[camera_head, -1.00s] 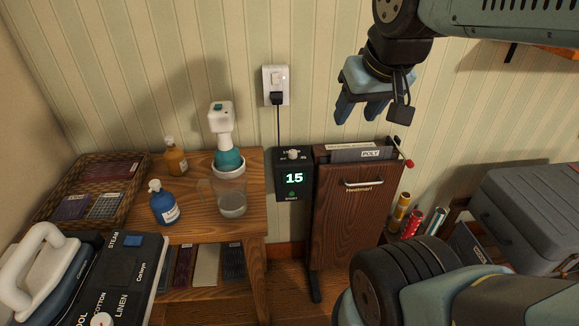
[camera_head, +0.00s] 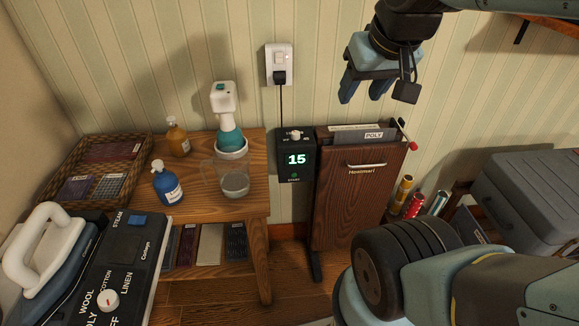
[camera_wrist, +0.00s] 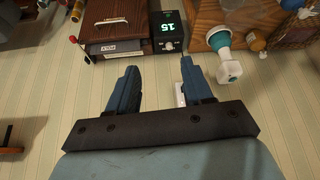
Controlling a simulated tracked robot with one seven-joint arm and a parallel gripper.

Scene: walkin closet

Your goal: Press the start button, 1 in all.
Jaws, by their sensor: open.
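The start button (camera_head: 294,175) is a small green spot marked START on the front of a black timer box (camera_head: 284,168). The box shows a lit 15 and has a knob (camera_head: 295,135) on top. It is fixed at the left side of the brown wooden press (camera_head: 345,190). My gripper (camera_head: 360,101) is open and empty, above the press and to the right of the box, in front of the wall. In the wrist view my gripper (camera_wrist: 160,75) has its fingers apart, and the box (camera_wrist: 167,35) shows upside down beyond them.
A wall outlet (camera_head: 279,60) with a plug and cord sits above the box. A wooden table (camera_head: 253,195) at left holds a steamer (camera_head: 226,112), a clear cup (camera_head: 233,178), bottles and a basket (camera_head: 132,170). An iron (camera_head: 45,250) stands in front; a grey case (camera_head: 530,205) is at right.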

